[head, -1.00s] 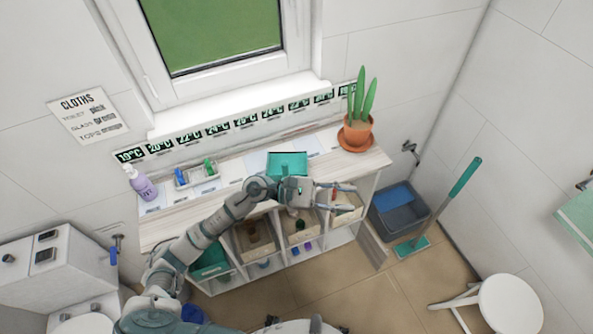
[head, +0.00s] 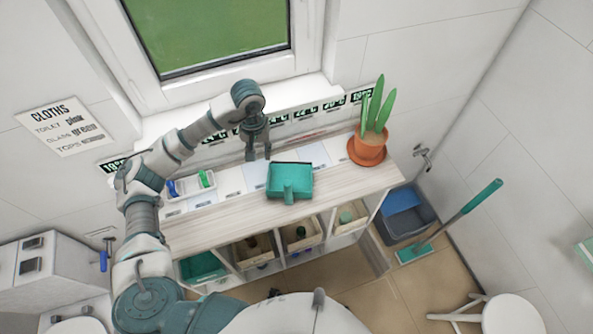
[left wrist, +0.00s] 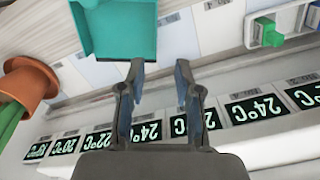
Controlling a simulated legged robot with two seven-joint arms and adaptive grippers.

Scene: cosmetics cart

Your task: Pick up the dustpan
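The teal dustpan (head: 289,180) lies on the top of the wooden shelf unit, its short handle toward the front edge. It also shows in the left wrist view (left wrist: 124,30) at the top, cut off by the frame. My left gripper (head: 257,157) points down behind and left of the dustpan, near the wall. In the left wrist view its two fingers (left wrist: 158,70) are apart with nothing between them, and the dustpan lies just beyond them to the left. My right gripper is not in view.
A potted plant (head: 368,148) stands on the shelf top right of the dustpan. A small tray (head: 190,186) with green and blue items is to the left. Temperature labels (left wrist: 195,118) line the wall behind. A mop (head: 468,210) and grey bucket (head: 408,219) stand on the floor at right.

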